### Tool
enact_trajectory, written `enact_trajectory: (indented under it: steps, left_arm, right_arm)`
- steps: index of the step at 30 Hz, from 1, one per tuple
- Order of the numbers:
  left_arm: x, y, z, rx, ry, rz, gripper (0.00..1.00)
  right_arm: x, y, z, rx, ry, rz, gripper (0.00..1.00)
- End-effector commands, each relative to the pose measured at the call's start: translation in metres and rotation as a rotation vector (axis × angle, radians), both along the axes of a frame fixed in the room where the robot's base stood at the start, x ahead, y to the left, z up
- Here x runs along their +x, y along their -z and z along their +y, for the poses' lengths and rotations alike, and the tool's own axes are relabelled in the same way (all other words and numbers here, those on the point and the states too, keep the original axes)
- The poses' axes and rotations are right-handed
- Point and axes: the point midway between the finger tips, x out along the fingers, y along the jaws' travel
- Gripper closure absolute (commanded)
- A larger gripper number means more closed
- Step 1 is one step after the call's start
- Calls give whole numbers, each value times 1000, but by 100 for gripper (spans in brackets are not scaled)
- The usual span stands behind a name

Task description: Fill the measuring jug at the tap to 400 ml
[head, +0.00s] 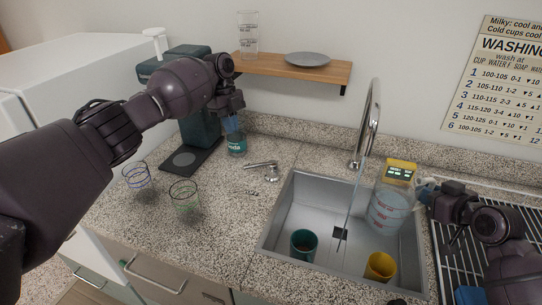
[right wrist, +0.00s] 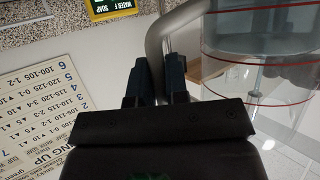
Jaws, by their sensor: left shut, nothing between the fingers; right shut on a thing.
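The clear measuring jug (head: 388,212) with red marks is over the right side of the sink. My right gripper (head: 426,191) is shut on its grey handle; the jug also shows large in the right wrist view (right wrist: 258,85), where the fingers (right wrist: 157,80) close on the handle. Water seems to stand in its lower part; the exact level cannot be read. The tap (head: 373,115) arches over the sink. A thin pale stream falls from its spout, left of the jug, toward the drain. My left gripper (head: 231,112) is shut and empty above a teal soda container (head: 236,146).
The steel sink (head: 290,225) holds a teal cup (head: 303,244) and a yellow cup (head: 380,267). A yellow sign or display (head: 401,166) stands behind the jug. A drying rack (head: 520,222) is at right.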

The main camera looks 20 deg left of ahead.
Motion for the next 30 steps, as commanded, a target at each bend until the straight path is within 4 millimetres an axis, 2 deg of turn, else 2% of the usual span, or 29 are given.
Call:
enact_trajectory:
  steps: [6,14,30]
  left_arm:
    - [-2,-1,-2,-43,193,-33,100]
    - [-4,7,-3,-54,257,-45,100]
    - [-18,82,-21,-53,255,-46,100]
  right_arm:
    - [0,-2,0,3,0,-3,100]
    - [0,-2,0,3,0,-3,100]
    - [0,-2,0,3,0,-3,100]
